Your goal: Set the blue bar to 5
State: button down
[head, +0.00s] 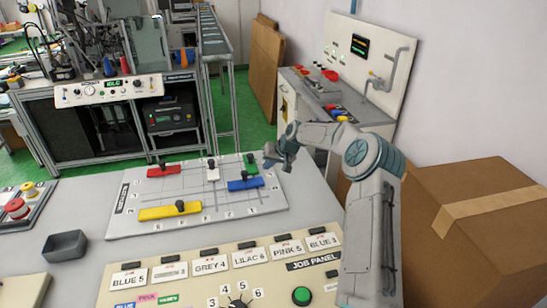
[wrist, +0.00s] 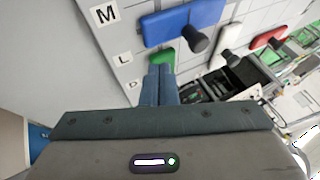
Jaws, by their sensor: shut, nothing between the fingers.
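The blue bar (head: 245,184) with a black knob lies at the right of the pale sliding board (head: 128,215), below the green bar (head: 251,163). The blue bar also shows at the top of the wrist view (wrist: 178,24), its black knob (wrist: 197,40) sticking out. My gripper (head: 270,160) is over the board's right edge, beside the green and blue bars. The board's edge numerals are too small to read surely.
The red bar (head: 163,171), white bar (head: 212,173) and yellow bar (head: 170,211) share the board. A job panel (head: 313,264) with cards, dial and green button (head: 301,296) stands in front. A grey tray (head: 65,246) is left; a cardboard box (head: 480,225) is right.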

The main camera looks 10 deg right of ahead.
aim_at(255, 181)
jog(key=x, duration=0.3)
jog(key=shift+a, duration=0.1)
jog(key=a+p, duration=0.1)
jog(key=a, duration=0.1)
jog(key=shift+w+a, duration=0.15)
jog(key=shift+a, duration=0.15)
jog(key=shift+w+a+f+p, duration=0.1)
jog(key=shift+a+f+p, duration=0.1)
jog(key=shift+a+p, duration=0.3)
jog(key=shift+a, duration=0.1)
jog(key=a+b, duration=0.5)
jog(key=a, duration=2.7)
jog(key=shift+b, duration=0.4)
jog(key=shift+a+r, duration=0.1)
jog(key=shift+a, duration=0.4)
